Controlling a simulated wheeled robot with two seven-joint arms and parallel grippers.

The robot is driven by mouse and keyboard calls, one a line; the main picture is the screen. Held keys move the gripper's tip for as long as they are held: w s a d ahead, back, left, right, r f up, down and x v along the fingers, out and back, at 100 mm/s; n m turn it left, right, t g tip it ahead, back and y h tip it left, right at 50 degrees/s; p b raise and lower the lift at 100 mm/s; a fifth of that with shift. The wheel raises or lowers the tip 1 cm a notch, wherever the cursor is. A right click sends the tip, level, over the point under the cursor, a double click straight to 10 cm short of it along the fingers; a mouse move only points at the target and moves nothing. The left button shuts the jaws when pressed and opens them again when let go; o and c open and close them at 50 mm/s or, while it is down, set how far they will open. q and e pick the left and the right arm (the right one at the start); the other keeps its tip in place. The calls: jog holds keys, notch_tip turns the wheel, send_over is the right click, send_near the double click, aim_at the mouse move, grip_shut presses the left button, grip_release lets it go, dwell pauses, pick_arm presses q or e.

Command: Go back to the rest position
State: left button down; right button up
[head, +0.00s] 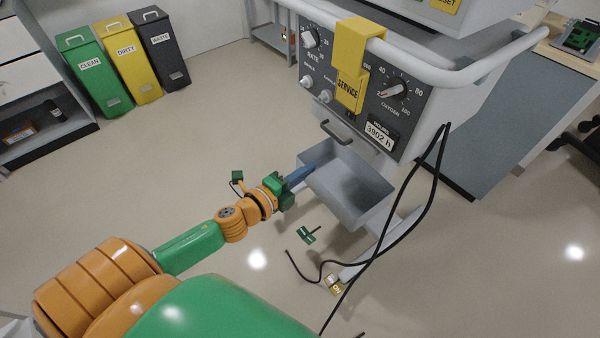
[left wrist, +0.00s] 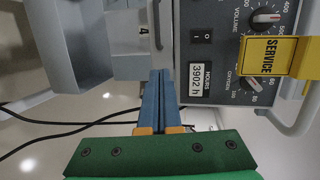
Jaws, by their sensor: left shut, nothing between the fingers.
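My left gripper (head: 302,173) is at the left rim of the open grey drawer of the ventilator. Its blue fingers are shut with nothing between them. In the left wrist view the fingers (left wrist: 158,90) lie together and point toward the ventilator front. In the head view I cannot tell whether they touch the drawer wall. My left arm reaches in from the lower left. My right gripper is not in view.
The ventilator (head: 385,75) carries a yellow SERVICE tag (head: 349,90) and a white rail. Its open drawer (head: 378,212) looks empty. Black cables (head: 405,230) hang at its right. Green, yellow and dark bins (head: 95,75) stand back left. Floor to the left is clear.

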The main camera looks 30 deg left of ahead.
pick_arm(q)
jog(key=s+a+f+n+g+y+p, duration=0.25)
jog(key=s+f+n, duration=0.25)
jog(key=f, duration=0.3)
jog(key=s+a+f+n+g+y+p, duration=0.1)
jog(key=s+a+f+n+g+p, duration=0.25)
jog(key=f, duration=0.55)
jog(key=s+d+f+n+g, duration=0.2)
jog(key=s+f+n, duration=0.1)
jog(key=s, duration=0.5)
jog(key=s+d+f+n+g+p, duration=0.1)
jog(key=s+d+f+n+g, duration=0.2)
jog(key=s, duration=0.6)
jog(key=s+d+f+n+g, duration=0.3)
jog(key=s+f, duration=0.2)
jog(key=s, duration=0.4)
jog(key=shift+s+f, duration=0.15)
jog(key=shift+f, duration=0.2)
jog(key=shift+n, duration=0.25)
